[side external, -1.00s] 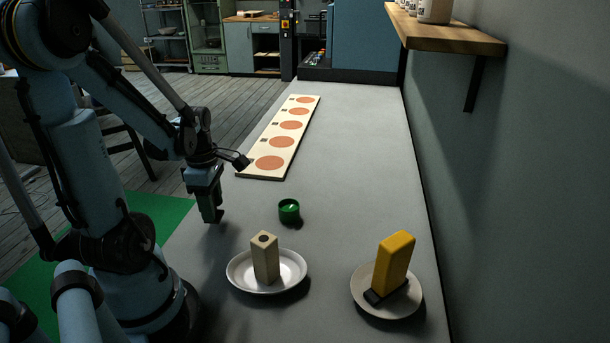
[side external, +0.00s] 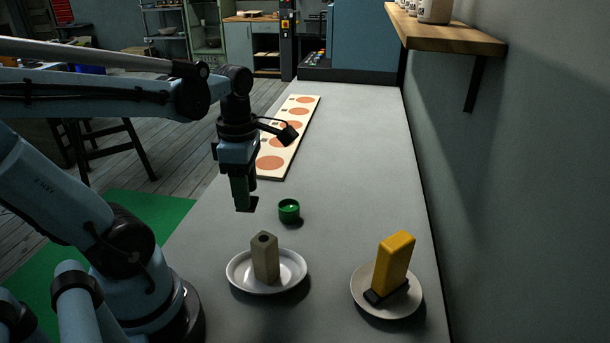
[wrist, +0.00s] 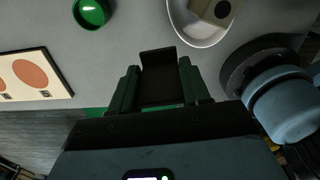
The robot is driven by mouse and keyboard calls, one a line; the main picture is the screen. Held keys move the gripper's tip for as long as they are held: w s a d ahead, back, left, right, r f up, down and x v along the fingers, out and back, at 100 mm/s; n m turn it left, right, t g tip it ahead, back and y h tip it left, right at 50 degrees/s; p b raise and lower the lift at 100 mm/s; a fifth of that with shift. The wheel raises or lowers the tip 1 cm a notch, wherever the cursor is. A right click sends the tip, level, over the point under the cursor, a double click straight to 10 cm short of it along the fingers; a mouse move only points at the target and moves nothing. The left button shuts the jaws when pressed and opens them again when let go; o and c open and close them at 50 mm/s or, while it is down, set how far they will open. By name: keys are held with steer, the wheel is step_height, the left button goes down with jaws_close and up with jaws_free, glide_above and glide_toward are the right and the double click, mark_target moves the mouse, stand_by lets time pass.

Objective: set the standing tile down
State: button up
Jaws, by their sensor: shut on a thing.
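My gripper (side external: 244,200) hangs above the grey bench, left of the green cup and short of the spotted board. Its green fingers, also in the wrist view (wrist: 160,88), are shut on a dark tile (wrist: 162,78). The tile is black with a bent, L-like end that projects beyond the fingertips. In the side view its dark foot (side external: 248,206) shows just below the fingers, apart from the bench. Much of the tile is hidden between the fingers.
A long pale board (side external: 297,122) with orange discs lies behind. A green cup (side external: 289,210) stands right of my gripper. A beige block (side external: 265,258) stands on a white plate (side external: 238,278). A yellow block (side external: 394,262) with a black base leans on a saucer (side external: 408,305). A wall shelf (side external: 450,37) is right.

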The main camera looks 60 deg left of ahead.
steer(key=w+a+m, duration=0.1)
steer(key=w, duration=2.1)
steer(key=a+f, duration=0.2)
steer(key=a, duration=0.1)
steer(key=a+f, duration=0.2)
steer(key=a, duration=0.2)
steer(key=a+f, duration=0.3)
steer(key=a, duration=0.1)
steer(key=shift+w+a, duration=0.2)
steer(key=shift+w, duration=0.2)
steer(key=shift+f, duration=2.05)
steer(key=shift+f, duration=0.1)
steer(key=o, duration=1)
steer(key=shift+o, duration=0.2)
